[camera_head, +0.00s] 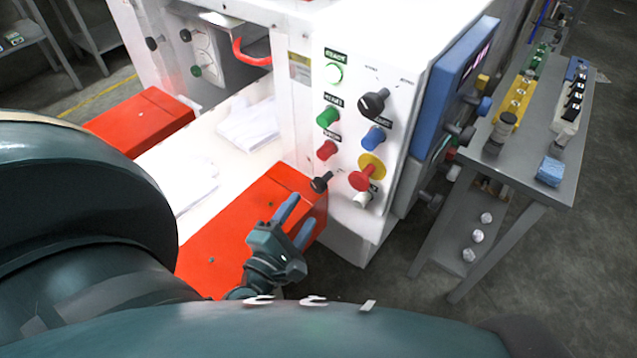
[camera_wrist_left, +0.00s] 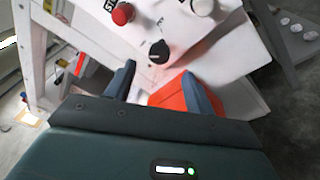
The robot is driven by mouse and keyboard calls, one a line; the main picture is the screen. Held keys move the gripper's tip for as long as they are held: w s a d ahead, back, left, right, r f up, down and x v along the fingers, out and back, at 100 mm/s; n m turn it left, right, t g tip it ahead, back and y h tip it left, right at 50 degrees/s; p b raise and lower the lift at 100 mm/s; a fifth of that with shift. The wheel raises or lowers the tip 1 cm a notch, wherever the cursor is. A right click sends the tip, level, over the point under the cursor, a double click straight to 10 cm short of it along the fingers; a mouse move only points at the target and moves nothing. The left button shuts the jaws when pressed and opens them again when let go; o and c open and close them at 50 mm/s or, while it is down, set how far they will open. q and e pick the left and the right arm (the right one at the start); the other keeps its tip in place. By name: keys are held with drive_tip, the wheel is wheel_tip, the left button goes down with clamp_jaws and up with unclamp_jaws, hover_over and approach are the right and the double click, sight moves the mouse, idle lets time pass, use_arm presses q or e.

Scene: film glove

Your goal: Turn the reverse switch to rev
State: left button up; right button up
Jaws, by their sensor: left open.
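A white machine's front panel (camera_head: 350,130) carries several buttons and knobs. A small black rotary switch (camera_head: 321,181) sits at its lower left, below a red button (camera_head: 326,150); it also shows in the left wrist view (camera_wrist_left: 158,52). A larger black rotary knob (camera_head: 374,102) sits higher on the panel. The labels are too small to read, so I cannot tell which one is the reverse switch. My left gripper (camera_head: 296,218) is open and empty, below and apart from the small black switch. In the left wrist view its fingers (camera_wrist_left: 158,75) stand either side below that switch. My right gripper is not in view.
A red mushroom button on a yellow disc (camera_head: 371,166) and a white knob (camera_head: 364,197) are right of the small switch. An orange-red box (camera_head: 225,235) lies under my left gripper. A blue-framed screen (camera_head: 455,85) and a grey table (camera_head: 535,140) stand right.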

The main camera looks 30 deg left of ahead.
sight(317, 189)
use_arm(q)
drive_tip(key=w, duration=0.5)
drive_tip(key=w+a+p, duration=0.1)
drive_tip(key=w, duration=0.2)
drive_tip(key=shift+w, duration=0.25)
drive_tip(key=c, duration=1)
